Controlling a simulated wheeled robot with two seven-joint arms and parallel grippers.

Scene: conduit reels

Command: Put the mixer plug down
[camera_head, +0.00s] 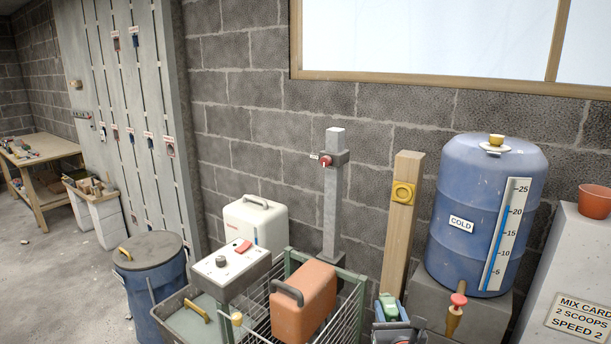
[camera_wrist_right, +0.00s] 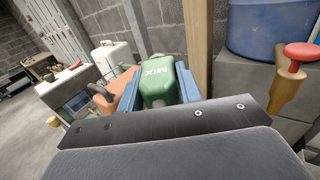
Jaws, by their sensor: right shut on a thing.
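The mixer plug is a green block; in the right wrist view (camera_wrist_right: 158,83) it bears the word MIX. It sits between the two blue fingers of my right gripper (camera_wrist_right: 156,82), which is shut on it. In the head view the green plug (camera_head: 388,303) and my right gripper (camera_head: 390,308) show small at the bottom, right of the orange container and in front of the wooden post. The underside of the plug is hidden, and I cannot tell whether it touches anything below. My left gripper is not in view.
A wire cart (camera_head: 258,326) holds an orange container (camera_head: 306,298). A grey control box (camera_head: 231,266) and white jug (camera_head: 255,222) stand near it. A wooden post (camera_head: 400,225) with a yellow fitting rises behind the gripper. A blue COLD barrel (camera_head: 465,190) with a red-handled tap (camera_head: 456,312) stands right.

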